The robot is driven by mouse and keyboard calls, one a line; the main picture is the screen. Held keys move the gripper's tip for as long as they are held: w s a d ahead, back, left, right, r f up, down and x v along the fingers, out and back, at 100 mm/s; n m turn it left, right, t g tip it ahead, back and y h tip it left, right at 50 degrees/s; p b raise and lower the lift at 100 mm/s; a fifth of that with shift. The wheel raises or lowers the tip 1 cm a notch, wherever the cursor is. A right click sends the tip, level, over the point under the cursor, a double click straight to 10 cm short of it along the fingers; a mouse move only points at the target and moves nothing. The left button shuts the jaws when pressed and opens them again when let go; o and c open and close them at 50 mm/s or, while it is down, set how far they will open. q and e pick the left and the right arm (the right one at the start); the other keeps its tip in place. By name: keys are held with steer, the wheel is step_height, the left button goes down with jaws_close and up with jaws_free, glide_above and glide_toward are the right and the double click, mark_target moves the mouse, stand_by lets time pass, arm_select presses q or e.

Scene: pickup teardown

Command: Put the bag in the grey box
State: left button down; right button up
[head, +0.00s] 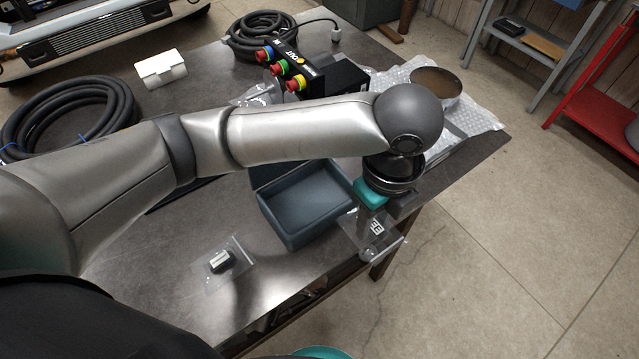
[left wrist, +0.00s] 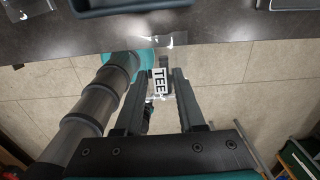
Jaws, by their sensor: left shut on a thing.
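My left gripper (head: 381,212) hangs just past the table's front right edge, to the right of the grey box, and is shut on a clear plastic bag (head: 372,236) with a white label. In the left wrist view the bag (left wrist: 159,88) shows between the fingers of the left gripper (left wrist: 161,74), its label reading TEE. The bag hangs over the floor, outside the box. The grey box (head: 290,236) is open, and the part of its inside that shows is empty. Its rim (left wrist: 140,10) shows at the top of the left wrist view. My right gripper is not in view.
Another clear bag (head: 222,262) with a small fitting lies flat on the metal table (head: 170,225), left of the box. Coiled hoses (head: 75,118), a button box (head: 335,75), a white part (head: 160,69) and a round bowl (head: 436,84) on bubble wrap stand farther back.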

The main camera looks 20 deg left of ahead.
arm_select(q)
glide_above(322, 196)
steer(key=shift+s+f, duration=0.1)
steer(key=shift+f, duration=0.8)
step_height(322, 196, down, 4)
steer(key=shift+f+b, duration=0.15)
steer(key=shift+b, duration=0.3)
steer(key=shift+a+f, duration=0.1)
steer(key=shift+f, duration=0.35)
steer(key=shift+f, duration=0.15)
steer(key=c, duration=0.5)
jaws_free()
